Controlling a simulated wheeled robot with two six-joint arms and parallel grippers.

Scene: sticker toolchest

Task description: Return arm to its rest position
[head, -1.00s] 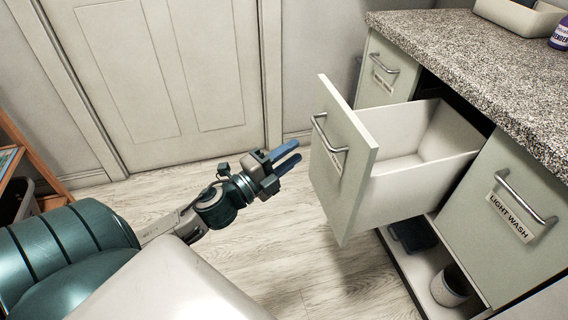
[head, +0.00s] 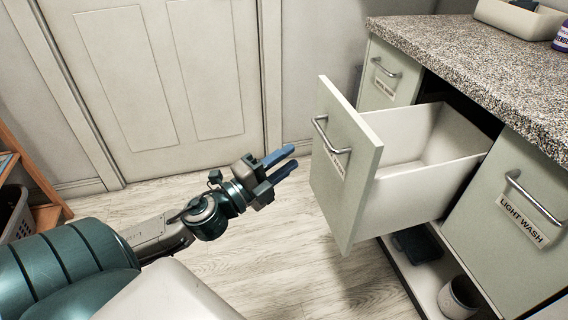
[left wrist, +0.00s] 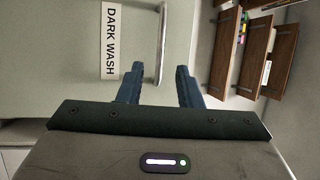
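My left gripper (head: 281,163) is in the head view, left of the pulled-out drawer (head: 345,175) and apart from it. Its two blue fingers are parted with nothing between them. The drawer stands open and looks empty inside. In the left wrist view the fingers (left wrist: 158,85) point towards the drawer front, which bears a "DARK WASH" label (left wrist: 110,40) and a metal handle (left wrist: 162,45). The handle is beyond the fingertips, not held. My right gripper is not in view.
A speckled counter (head: 480,60) with a pale tray (head: 520,18) is at the right. A closed "LIGHT WASH" drawer (head: 508,215) is beside the open one. A lower shelf holds a cup (head: 458,298). Floor left of the drawer is clear. A laundry basket (head: 14,212) stands at far left.

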